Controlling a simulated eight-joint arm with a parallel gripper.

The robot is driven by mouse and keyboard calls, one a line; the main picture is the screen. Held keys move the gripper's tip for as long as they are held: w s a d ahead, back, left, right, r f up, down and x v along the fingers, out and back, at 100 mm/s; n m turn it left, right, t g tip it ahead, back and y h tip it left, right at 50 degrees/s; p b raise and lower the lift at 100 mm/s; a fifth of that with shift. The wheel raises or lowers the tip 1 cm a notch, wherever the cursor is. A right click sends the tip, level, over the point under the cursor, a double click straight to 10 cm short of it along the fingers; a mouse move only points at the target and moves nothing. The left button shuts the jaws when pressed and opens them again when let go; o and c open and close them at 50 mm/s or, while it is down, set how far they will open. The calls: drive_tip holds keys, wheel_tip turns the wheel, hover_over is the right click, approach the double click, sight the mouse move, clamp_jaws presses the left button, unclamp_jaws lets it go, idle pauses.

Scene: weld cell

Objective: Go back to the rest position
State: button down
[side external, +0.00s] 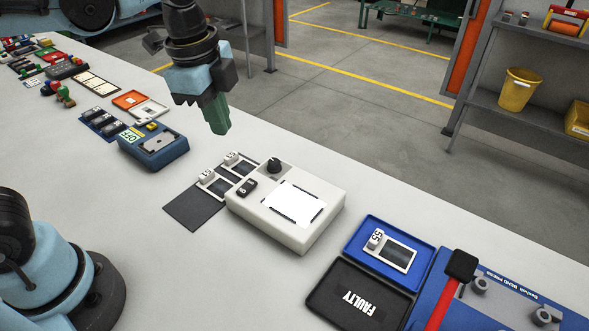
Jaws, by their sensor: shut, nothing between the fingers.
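My gripper (217,126) hangs pointing down above the table, with its green fingers together and nothing held.
A blue tray (420,275), a black FAULTY tray (340,306) and a bend press (500,305) stand at right. Bare white table (150,240) fills the front.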

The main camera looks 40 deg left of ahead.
drive_tip(key=s+a+f+n+t, duration=0.2)
drive_tip(key=a+f+n+t, duration=0.25)
drive_tip(key=n, duration=0.75)
drive_tip(key=m+g, duration=0.5)
drive_tip(key=m, duration=1)
approach(253, 180)
drive_tip(key=shift+t, duration=0.25)
wheel_tip(253, 180, down, 7)
drive_tip(key=shift+s+d, duration=0.1)
drive_tip(key=shift+w+f+g, duration=0.3)
drive_tip(key=shift+f+g, duration=0.2)
drive_tip(key=shift+g, duration=0.1)
drive_tip(key=shift+w+f, duration=0.1)
drive_tip(key=shift+w, duration=0.15)
